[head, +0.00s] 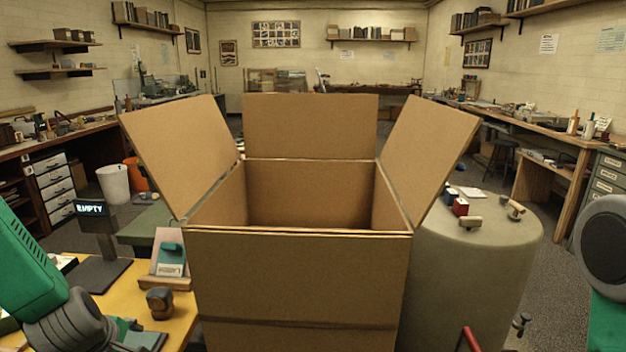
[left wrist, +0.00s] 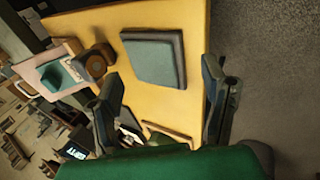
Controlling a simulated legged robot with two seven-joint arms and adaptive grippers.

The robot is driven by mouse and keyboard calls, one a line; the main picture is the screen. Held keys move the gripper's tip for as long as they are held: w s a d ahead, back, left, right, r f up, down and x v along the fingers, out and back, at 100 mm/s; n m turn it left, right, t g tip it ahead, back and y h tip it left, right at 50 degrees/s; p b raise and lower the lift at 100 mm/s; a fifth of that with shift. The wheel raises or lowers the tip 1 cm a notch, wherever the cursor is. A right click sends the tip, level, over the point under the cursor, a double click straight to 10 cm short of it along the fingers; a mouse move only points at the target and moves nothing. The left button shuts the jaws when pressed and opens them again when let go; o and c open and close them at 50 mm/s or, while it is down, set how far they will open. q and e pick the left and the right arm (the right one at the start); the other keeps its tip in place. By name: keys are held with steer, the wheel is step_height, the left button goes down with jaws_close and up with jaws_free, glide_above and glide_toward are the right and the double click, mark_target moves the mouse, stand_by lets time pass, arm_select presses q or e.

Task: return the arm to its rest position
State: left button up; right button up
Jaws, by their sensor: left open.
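My left arm (head: 45,285) comes in at the lower left of the head view, green and dark grey. In the left wrist view my left gripper (left wrist: 162,75) is open, its two dark fingers spread over the yellow table (left wrist: 195,25). A dark teal square pad (left wrist: 155,60) lies on the table beyond the fingers, with nothing seen held between them. Of my right arm, a dark round joint and a green link show at the right edge of the head view; its gripper is out of view.
A large open cardboard box (head: 295,275) stands centre front, flaps raised. The yellow table (head: 180,325) is left of it, with an EMPTY sign (head: 90,208), a pink-faced stand (head: 172,258) and a brown rounded object (head: 160,302). A grey round pedestal (head: 470,270) stands right.

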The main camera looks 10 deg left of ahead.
arm_select(q)
steer(key=s+d+f+m+g+h, duration=0.1)
steer(key=s+d+f+m+g, duration=0.1)
steer(key=s+d+f+m, duration=0.55)
steer(key=s+d+f+m+g, duration=0.2)
steer(key=s+m, duration=0.3)
steer(key=s, duration=0.5)
steer(key=s+d+f+m+g+h, duration=0.1)
steer(key=s+d+f+m+g, duration=0.1)
steer(key=s+d+f+m, duration=0.45)
step_height(320, 180, down, 6)
steer(key=a+m+t+b, duration=0.1)
steer(key=b, duration=0.7)
steer(key=shift+w+f, duration=0.25)
steer(key=shift+w, duration=0.2)
steer(key=shift+w+a, duration=0.1)
